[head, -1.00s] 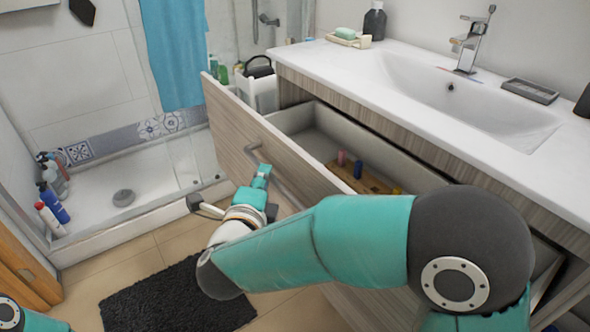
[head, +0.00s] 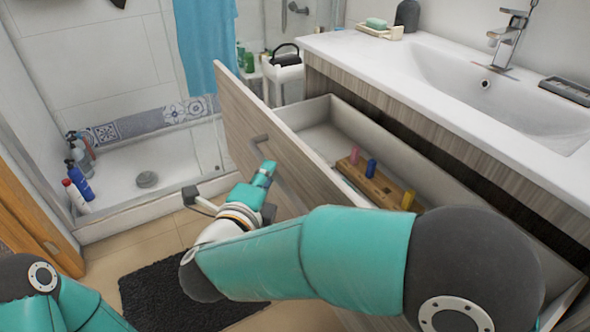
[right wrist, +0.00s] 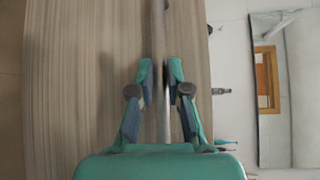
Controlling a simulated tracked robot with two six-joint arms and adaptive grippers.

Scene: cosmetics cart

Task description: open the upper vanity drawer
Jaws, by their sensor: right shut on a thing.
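The upper vanity drawer (head: 300,173) is pulled well out from under the white sink top, with its wood-grain front facing left. Inside it a wooden block (head: 377,184) holds small coloured pieces. My right gripper (head: 266,170) is shut on the drawer's metal bar handle (head: 257,144). In the right wrist view the handle bar (right wrist: 162,110) runs between the fingers of the gripper (right wrist: 161,90), beside the drawer front (right wrist: 75,85). My right arm hides the lower part of the drawer front. My left gripper is out of view; only part of my left arm shows at lower left.
The white sink top (head: 440,90) carries a soap dish (head: 380,30) and a tap (head: 510,40). A shower tray (head: 150,180) with several bottles (head: 80,180) lies at left. A dark mat (head: 185,290) lies on the tiled floor.

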